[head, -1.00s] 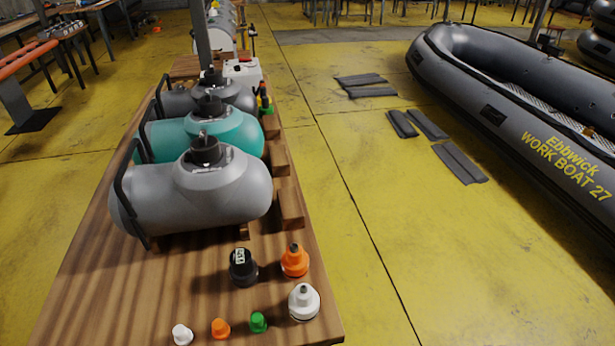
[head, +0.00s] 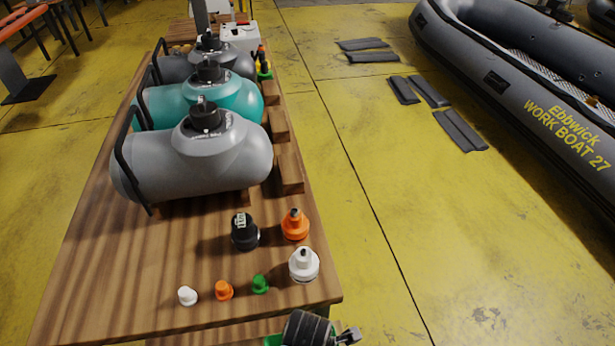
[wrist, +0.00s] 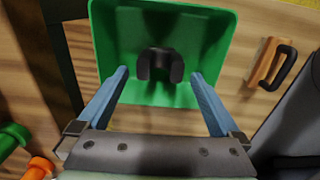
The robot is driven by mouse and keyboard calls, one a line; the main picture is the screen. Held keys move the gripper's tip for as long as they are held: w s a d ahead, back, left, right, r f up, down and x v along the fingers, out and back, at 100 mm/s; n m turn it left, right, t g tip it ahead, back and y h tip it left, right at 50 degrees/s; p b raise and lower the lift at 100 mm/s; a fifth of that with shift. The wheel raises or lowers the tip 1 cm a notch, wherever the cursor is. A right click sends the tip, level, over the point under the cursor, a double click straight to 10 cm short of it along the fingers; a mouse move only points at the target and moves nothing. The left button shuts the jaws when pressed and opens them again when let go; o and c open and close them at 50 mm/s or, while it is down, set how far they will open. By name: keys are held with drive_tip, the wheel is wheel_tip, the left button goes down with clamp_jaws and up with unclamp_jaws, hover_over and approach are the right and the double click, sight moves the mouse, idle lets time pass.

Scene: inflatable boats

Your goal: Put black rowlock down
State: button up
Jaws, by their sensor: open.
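The black rowlock (wrist: 160,64) is in the wrist view, a dark U-shaped piece inside a green bin (wrist: 105,35). It stands clear of the bin's walls, its prongs toward my camera. My gripper (wrist: 160,74) is open, with its two blue fingers over the bin, one on each side of the rowlock. Gaps show between the rowlock and both fingers. In the head view only a bit of green (head: 272,341), probably the bin, shows at the bottom edge; the rowlock is not visible there.
A wooden table (head: 100,270) holds a grey tank (head: 200,165), a teal tank (head: 190,104) and several valves and caps near its front edge. A black handle (wrist: 284,66) lies right of the bin.

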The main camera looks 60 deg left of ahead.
wheel_tip(320, 180, up, 8)
drive_tip(key=shift+p, duration=0.35)
drive_tip(key=shift+r, duration=0.1)
drive_tip(key=w+r+m+t+y, duration=0.4)
drive_tip(key=w+r+m+t, duration=0.55)
drive_tip(key=w+r, duration=1)
drive_tip(key=w+d+r+m+t, duration=0.2)
drive_tip(key=w+r+m, duration=0.15)
drive_tip(key=r, duration=0.45)
drive_tip(key=w+d+r+m+t, duration=0.2)
drive_tip(key=w+r+m+t, duration=0.15)
drive_tip(key=r, duration=0.35)
drive_tip(key=s+d+r+m+t, duration=0.1)
drive_tip(key=d+r+m+t, duration=0.2)
drive_tip(key=r, duration=0.5)
drive_tip(key=d+r+m+t, duration=0.2)
drive_tip(key=d+r+m, duration=0.1)
drive_tip(key=r, duration=0.5)
drive_tip(key=s+d+r+m+t+h, duration=0.2)
drive_tip(key=s+d+r+m+t, duration=0.1)
drive_tip(key=r, duration=0.5)
drive_tip(key=s+d+r+m+t+h, duration=0.2)
drive_tip(key=s+d+r+m+t, duration=0.2)
drive_tip(key=s+r, duration=0.4)
drive_tip(key=shift+d+r+m, duration=0.45)
drive_tip(key=shift+r+m, duration=0.1)
drive_tip(key=shift+m, duration=0.4)
